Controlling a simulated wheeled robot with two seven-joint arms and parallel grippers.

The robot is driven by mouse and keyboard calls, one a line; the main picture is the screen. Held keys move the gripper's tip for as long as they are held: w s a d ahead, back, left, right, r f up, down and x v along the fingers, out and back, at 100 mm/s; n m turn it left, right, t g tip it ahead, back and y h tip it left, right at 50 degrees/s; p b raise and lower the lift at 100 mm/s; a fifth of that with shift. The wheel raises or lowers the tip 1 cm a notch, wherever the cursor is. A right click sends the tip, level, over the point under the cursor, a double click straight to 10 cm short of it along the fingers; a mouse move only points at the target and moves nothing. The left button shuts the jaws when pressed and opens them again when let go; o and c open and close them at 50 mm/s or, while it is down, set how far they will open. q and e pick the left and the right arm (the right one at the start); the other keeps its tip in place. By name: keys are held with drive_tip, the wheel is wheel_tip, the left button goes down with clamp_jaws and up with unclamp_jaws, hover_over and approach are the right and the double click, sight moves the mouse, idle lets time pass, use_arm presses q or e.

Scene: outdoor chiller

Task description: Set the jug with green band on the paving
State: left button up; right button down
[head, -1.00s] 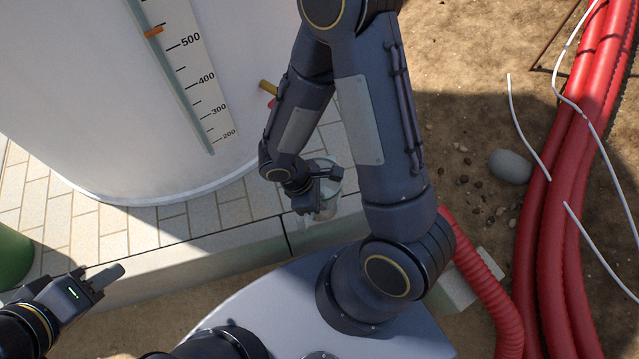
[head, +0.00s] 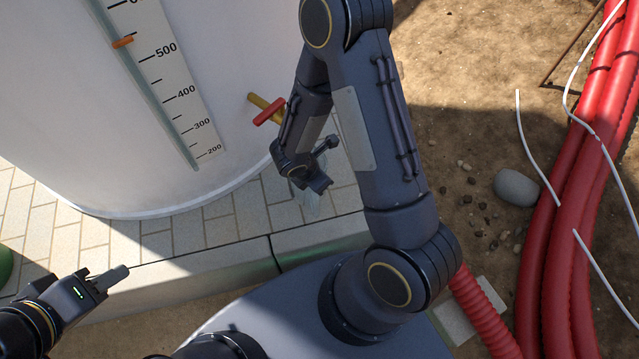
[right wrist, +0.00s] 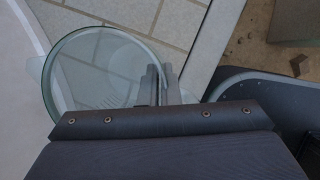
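The clear jug (head: 308,203) is in the head view just below my right gripper (head: 322,184), over the pale paving (head: 240,215). In the right wrist view the jug's round open rim (right wrist: 58,75) shows from above. My right gripper's fingers (right wrist: 160,85) are close together there, with the jug's wall between them. I cannot make out the green band. I cannot tell whether the jug's base touches the paving. My left gripper (head: 122,271) is at the lower left, away from the jug and seen side-on, with no object visible in it.
A large white tank (head: 90,130) with a level scale stands on the paving, with a red-handled valve (head: 268,112) near the jug. The paving ends at a kerb (head: 180,270). Red hoses (head: 570,200) and a grey stone (head: 516,187) lie on the dirt at right.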

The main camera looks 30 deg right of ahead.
sight(308, 198)
drive_tip(key=x, duration=0.1)
drive_tip(key=b+x, duration=0.1)
drive_tip(key=x, duration=0.1)
drive_tip(key=w+a+x, duration=0.1)
drive_tip(key=x, duration=0.1)
drive_tip(key=shift+d+f, duration=0.1)
drive_tip(key=shift+f, duration=0.15)
drive_tip(key=shift+r, duration=0.1)
drive_tip(key=shift+b, duration=0.35)
drive_tip(key=c, duration=1.6)
unclamp_jaws()
drive_tip(key=shift+c, duration=0.2)
